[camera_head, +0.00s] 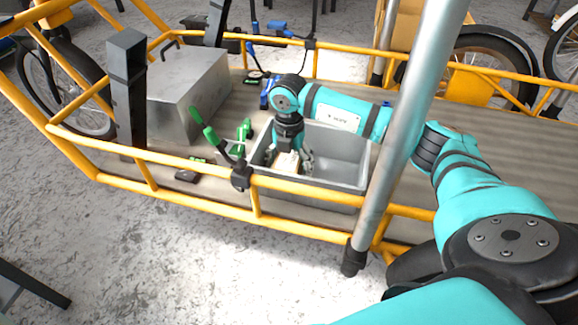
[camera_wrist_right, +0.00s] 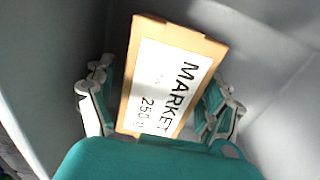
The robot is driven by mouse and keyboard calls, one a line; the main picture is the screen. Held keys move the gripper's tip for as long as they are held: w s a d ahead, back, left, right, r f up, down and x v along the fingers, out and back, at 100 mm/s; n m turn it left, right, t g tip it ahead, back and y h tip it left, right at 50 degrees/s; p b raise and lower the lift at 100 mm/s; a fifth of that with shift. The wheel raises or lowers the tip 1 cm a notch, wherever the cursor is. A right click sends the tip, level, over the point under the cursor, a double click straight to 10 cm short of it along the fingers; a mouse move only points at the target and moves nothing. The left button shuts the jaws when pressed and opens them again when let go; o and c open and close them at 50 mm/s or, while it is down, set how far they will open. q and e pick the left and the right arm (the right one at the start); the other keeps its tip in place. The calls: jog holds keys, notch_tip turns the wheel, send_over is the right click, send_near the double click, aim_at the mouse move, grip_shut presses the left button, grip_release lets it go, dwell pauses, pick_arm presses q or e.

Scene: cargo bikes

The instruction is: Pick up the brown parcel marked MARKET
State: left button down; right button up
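The brown parcel marked MARKET (camera_wrist_right: 172,82) lies inside a grey bin (camera_head: 345,150) on the cargo bike's deck. Its white label, with MARKET and 250 in black, faces the wrist camera. In the head view only a small pale part of the parcel (camera_head: 287,164) shows under the gripper. My right gripper (camera_head: 289,160) points down into the bin. In the right wrist view its fingers (camera_wrist_right: 158,90) are apart, one on each side of the parcel, with a narrow gap on the left side. My left gripper is out of view.
The bin's grey walls stand close around the right gripper. A yellow frame rail (camera_head: 300,188) runs along the near side, and a grey upright pole (camera_head: 400,140) stands right of the bin. Left are green-handled tools (camera_head: 222,140) and a metal box (camera_head: 187,90).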

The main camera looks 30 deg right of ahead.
jog(key=c, duration=1.2)
jog(key=shift+r, duration=0.1)
